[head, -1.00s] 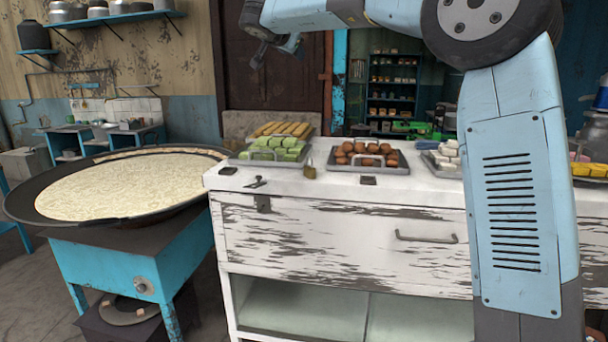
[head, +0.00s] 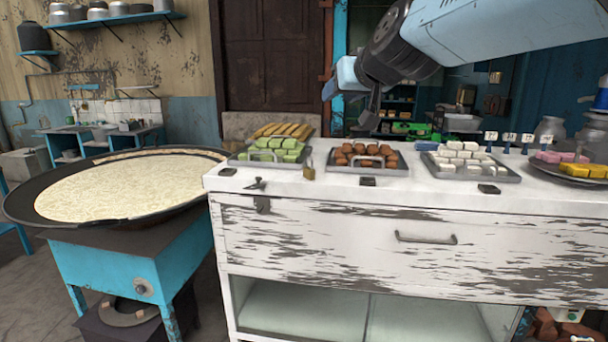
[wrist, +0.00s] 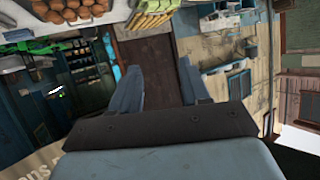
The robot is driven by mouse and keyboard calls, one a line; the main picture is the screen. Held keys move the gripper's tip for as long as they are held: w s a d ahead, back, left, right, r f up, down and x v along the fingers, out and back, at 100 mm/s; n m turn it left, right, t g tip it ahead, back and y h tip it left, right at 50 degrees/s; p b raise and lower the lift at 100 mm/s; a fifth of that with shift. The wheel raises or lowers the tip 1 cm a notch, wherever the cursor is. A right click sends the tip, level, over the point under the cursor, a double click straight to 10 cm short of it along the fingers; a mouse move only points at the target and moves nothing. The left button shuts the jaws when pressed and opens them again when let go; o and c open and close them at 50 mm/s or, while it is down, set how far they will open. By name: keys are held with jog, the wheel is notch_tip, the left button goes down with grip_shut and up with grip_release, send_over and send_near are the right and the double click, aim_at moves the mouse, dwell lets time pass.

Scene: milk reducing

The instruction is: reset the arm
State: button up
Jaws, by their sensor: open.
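My gripper (head: 350,100) is high above the white counter (head: 335,222), behind the tray of brown sweets in the head view. It points down and left and touches nothing. In the wrist view, my gripper (wrist: 160,88) shows two blue-grey fingers spread apart with nothing between them. My arm comes in from the upper right of the head view. The wrist view is rolled over, with the counter's trays at its top edge.
A wide pan of milk (head: 140,185) stands on a blue stove at left. Trays of green sweets (head: 275,148), brown sweets (head: 365,155) and white sweets (head: 465,160) line the counter. A plate of pink and yellow sweets (head: 570,168) is at right.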

jog(key=s+d+f+m+g+h, duration=0.1)
jog(key=s+d+f+g+h, duration=0.1)
jog(key=s+d+f, duration=0.6)
jog(key=s+d+f+m+g+h, duration=0.2)
jog(key=s+d+f+g, duration=0.3)
jog(key=s+d+f, duration=0.3)
jog(key=s+f, duration=0.3)
jog(key=s, duration=0.2)
jog(key=shift+s+f+h, duration=0.15)
jog(key=shift+f+h, duration=0.15)
jog(key=shift+f, duration=0.1)
